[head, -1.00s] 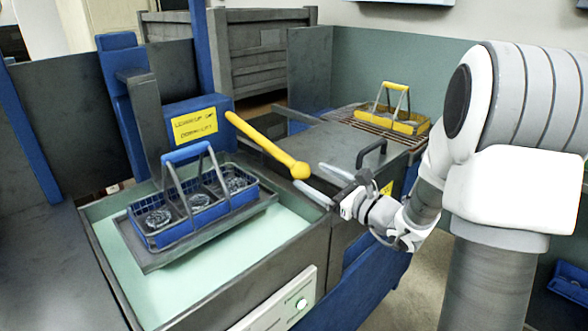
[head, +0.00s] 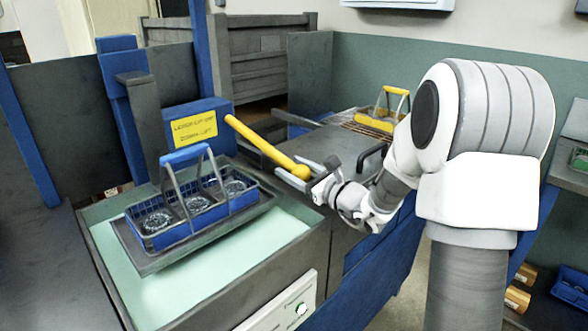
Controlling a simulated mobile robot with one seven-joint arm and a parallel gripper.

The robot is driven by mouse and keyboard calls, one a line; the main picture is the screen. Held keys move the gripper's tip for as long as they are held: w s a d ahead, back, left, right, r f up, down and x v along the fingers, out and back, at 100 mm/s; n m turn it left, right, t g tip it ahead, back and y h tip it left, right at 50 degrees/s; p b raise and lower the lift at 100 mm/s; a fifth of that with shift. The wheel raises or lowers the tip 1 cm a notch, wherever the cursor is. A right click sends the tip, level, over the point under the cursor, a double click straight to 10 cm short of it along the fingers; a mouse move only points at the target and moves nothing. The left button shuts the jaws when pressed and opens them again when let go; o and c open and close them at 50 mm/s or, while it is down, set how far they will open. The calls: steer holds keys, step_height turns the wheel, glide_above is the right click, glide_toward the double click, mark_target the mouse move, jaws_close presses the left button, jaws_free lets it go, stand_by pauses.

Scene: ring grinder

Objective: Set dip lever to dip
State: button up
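The dip lever is a yellow bar (head: 262,145) with a round knob (head: 301,172) at its lower right end. It slopes down to the right from a blue housing with a yellow label (head: 195,130). A blue wire basket (head: 193,206) holding ring parts sits on a dark platform (head: 145,262) above the pale green bath (head: 180,290). My gripper (head: 297,177) is at the knob, with its fingers apart on either side of it. Whether the fingers touch the knob cannot be told.
A dark cover with a black handle (head: 371,160) lies behind my gripper. A yellow basket (head: 385,112) stands on a rack at the back. A control panel with a lit green button (head: 301,309) is on the tank's front. Shelves with bins (head: 570,285) are at right.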

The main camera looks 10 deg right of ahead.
jaws_close()
steer(key=shift+r, duration=0.1)
steer(key=shift+s+r+p, duration=0.1)
steer(key=shift+r+p, duration=0.7)
steer(key=shift+p, duration=0.35)
steer(key=w+a+r+g+h+p, duration=0.1)
steer(key=w+r+g+p, duration=0.1)
steer(key=r+p, duration=0.9)
steer(key=w+a+r+g+h+p, duration=0.2)
steer(key=r+p, duration=1)
steer(key=p, duration=0.9)
steer(key=shift+w+a+r+g+h+p, duration=0.25)
steer(key=shift+w+g, duration=0.4)
steer(key=shift+g, duration=0.45)
steer(key=shift+f, duration=0.1)
